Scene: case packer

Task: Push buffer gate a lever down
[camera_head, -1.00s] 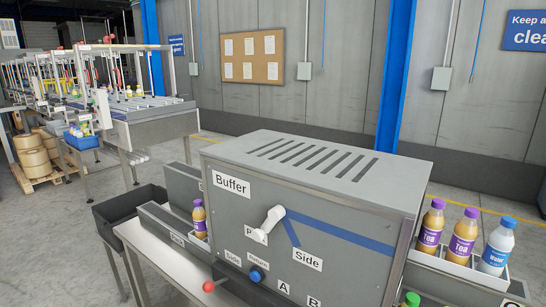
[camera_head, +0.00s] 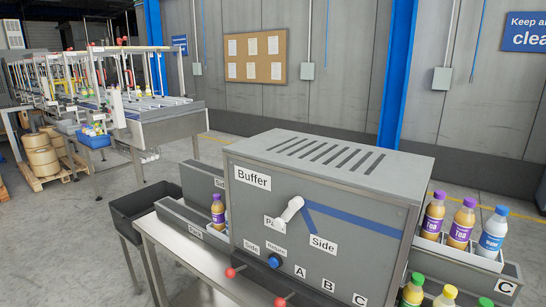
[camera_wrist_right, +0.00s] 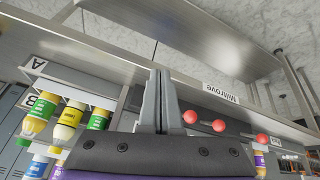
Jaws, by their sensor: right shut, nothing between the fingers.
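The grey Buffer box (camera_head: 330,225) carries the labels A, B and C along its lower front. Two red-knobbed levers stick out in front of it, a left one (camera_head: 230,272) and a right one (camera_head: 280,302) at the bottom edge. I cannot tell for certain which is gate A's. Three red knobs show in the right wrist view, the nearest to the fingers (camera_wrist_right: 190,116) just right of them. My right gripper (camera_wrist_right: 160,73) is shut and empty, apparently touching no knob. Neither gripper shows in the head view.
A white handle (camera_head: 290,209) and a blue button (camera_head: 274,261) are on the box front. Bottles stand in a tray at right (camera_head: 483,258) and in the near bottom right. A dark bin (camera_head: 140,205) stands left.

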